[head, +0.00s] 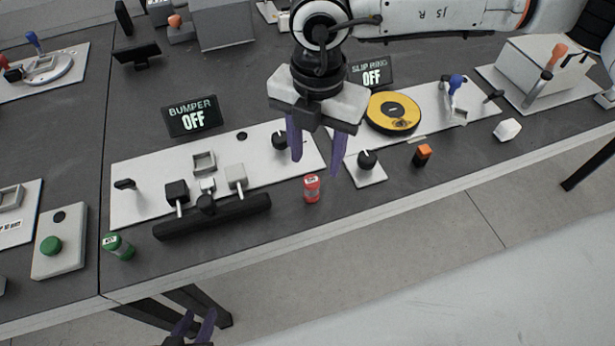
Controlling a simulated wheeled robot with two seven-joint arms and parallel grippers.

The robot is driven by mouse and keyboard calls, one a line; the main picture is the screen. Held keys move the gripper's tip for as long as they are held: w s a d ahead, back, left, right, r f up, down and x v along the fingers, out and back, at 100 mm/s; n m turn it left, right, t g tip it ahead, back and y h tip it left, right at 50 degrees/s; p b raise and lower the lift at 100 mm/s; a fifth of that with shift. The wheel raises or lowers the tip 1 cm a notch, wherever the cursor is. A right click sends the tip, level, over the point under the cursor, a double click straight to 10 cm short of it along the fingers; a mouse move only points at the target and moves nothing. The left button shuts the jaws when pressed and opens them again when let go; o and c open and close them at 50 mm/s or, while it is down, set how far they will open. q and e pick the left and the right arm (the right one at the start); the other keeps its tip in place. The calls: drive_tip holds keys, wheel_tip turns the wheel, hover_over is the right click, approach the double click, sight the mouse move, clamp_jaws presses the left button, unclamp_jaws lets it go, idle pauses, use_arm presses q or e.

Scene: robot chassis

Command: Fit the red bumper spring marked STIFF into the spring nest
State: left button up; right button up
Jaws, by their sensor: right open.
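A small red cylinder with a white label, the red bumper spring (311,188), stands on the dark bench near its front edge; its label is too small to read. My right gripper (316,166) points down above and just behind it, open and empty, fingers apart. The white bumper panel (135,205) lies to the left of the spring. It carries a raised square frame (204,162); I cannot tell for sure whether this is the spring nest. A green labelled cylinder (119,246) lies at the left front. My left gripper (199,316) shows at the bottom edge, open, in front of the bench.
A black bar (212,217) with posts runs along the panel's front. A sign reading BUMPER OFF (193,118) stands behind.

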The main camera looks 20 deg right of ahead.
sight(312, 179)
wheel_tip(312, 179, down, 4)
drive_tip(key=shift+s+r, duration=0.1)
drive_tip(key=shift+s, duration=0.05)
drive_tip(key=shift+a+f+p, duration=0.15)
drive_tip(key=shift+f+p, duration=0.2)
drive_tip(key=shift+f, duration=1.1)
drive_tip(key=shift+a+f+p, duration=0.15)
drive_tip(key=shift+f+p, duration=0.15)
drive_tip(key=shift+f, duration=1.1)
drive_tip(key=c, duration=1.2)
drive_tip(key=shift+o, duration=0.2)
